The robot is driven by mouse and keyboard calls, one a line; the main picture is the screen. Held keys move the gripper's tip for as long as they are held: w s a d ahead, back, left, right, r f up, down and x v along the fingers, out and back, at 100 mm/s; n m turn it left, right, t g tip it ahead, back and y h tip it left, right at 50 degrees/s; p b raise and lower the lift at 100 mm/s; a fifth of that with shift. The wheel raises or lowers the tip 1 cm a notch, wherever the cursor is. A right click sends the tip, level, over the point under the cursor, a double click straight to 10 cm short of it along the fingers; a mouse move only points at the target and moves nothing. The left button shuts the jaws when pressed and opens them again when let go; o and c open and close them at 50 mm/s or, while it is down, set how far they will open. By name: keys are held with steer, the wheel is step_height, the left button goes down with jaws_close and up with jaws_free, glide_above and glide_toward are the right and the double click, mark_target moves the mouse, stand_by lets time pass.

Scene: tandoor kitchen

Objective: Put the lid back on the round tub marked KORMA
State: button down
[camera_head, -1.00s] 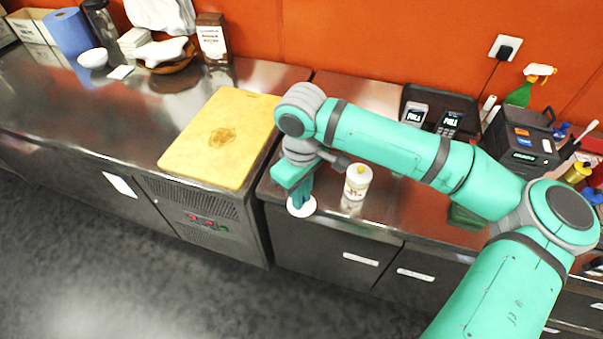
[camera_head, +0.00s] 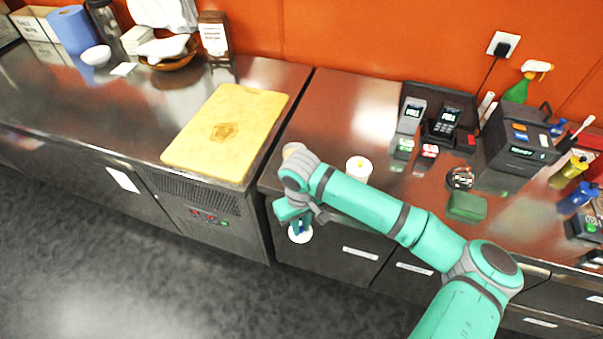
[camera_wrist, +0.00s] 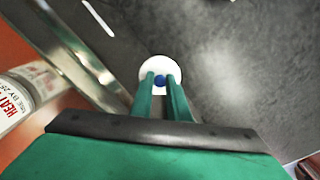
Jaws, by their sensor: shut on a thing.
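My gripper (camera_head: 300,226) is shut on a white round lid (camera_head: 300,235), out past the counter's front edge, above the floor. In the wrist view my two green fingers (camera_wrist: 160,85) pinch the lid's blue knob (camera_wrist: 159,81), with the white disc (camera_wrist: 148,70) beyond them. A white round tub (camera_head: 359,168) stands upright on the counter, up and right of my gripper; something yellow shows at its top. My arm covers its lower part. The wrist view shows a white container (camera_wrist: 12,105) with red "HEAT" lettering at the left edge. I cannot read KORMA anywhere.
A tan rounded thing (camera_head: 293,150) shows behind my wrist. A yellow board (camera_head: 225,132) lies left. Card terminals (camera_head: 446,120), a green block (camera_head: 467,206) and a dark machine (camera_head: 517,140) stand right. Bare counter (camera_head: 345,105) lies behind the tub.

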step_height(320, 180, down, 20)
steer(key=w+m, duration=0.1)
steer(key=m, duration=0.4)
steer(key=shift+w+a+f+m, duration=0.15)
steer(key=shift+m, duration=0.15)
